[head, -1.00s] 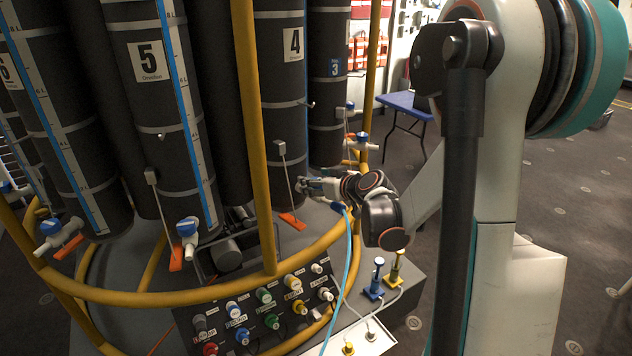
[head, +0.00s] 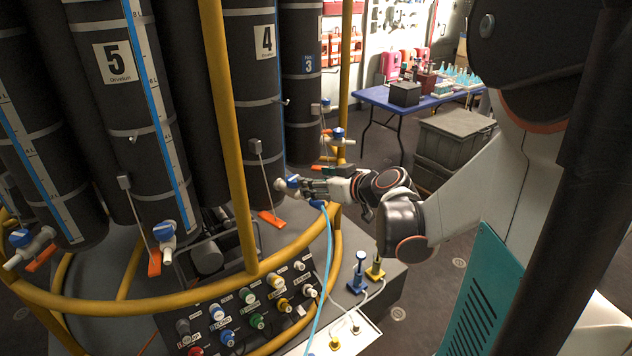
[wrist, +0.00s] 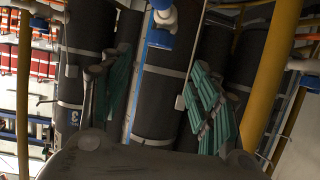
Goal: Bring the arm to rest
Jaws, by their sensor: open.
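My arm reaches in from the right in the head view, and my gripper (head: 298,187) is at the foot of the black bottle labelled 4 (head: 262,125). A blue-and-white valve (head: 290,182) on that bottle shows right at the fingertips; whether they touch it I cannot tell. In the wrist view my gripper (wrist: 155,95) has its two green-padded fingers spread wide, with nothing held between them. The black bottle also shows between the fingers (wrist: 166,75), with a blue valve part (wrist: 160,38) at the top.
A yellow rail (head: 228,140) rings the bottles close to my gripper. A panel of coloured knobs (head: 250,308) lies below, with a light blue hose (head: 327,265) passing it. A blue table (head: 400,105) and grey crates (head: 450,140) stand behind my arm.

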